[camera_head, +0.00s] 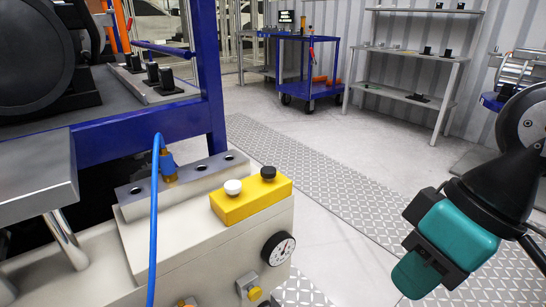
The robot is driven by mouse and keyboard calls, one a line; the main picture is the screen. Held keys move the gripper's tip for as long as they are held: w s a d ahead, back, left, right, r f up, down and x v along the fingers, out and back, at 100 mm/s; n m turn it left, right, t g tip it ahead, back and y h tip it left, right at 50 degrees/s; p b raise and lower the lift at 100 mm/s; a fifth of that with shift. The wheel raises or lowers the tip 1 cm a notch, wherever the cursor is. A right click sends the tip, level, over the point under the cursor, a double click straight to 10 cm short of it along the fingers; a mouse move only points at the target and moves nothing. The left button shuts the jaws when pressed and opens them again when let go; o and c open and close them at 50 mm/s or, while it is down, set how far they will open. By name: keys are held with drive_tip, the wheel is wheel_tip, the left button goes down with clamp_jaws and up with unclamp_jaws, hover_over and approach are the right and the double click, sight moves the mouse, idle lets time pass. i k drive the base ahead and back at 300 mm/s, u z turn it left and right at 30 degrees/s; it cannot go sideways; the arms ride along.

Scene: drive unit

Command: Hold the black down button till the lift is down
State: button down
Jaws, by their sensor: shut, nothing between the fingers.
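A yellow control box (250,203) sits on the cream machine body in the middle of the view. On its top are a white button (233,187) at left and the black button (268,173) at right. Nothing touches either button. A thick metal plate (35,172) on a shiny rod stands at the left; I cannot tell for sure whether it is part of the lift. My gripper (418,232), teal and black, is at the lower right, well apart from the yellow box. It is shut and empty.
A blue hose (155,220) rises in front of the cream body (175,250), left of the box. A round gauge (278,248) is on its front. A blue frame (208,80) stands behind. Tread-plate floor (320,185) is clear between box and gripper.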

sight(267, 172)
drive_tip(key=i, duration=0.7)
drive_tip(key=u, duration=0.7)
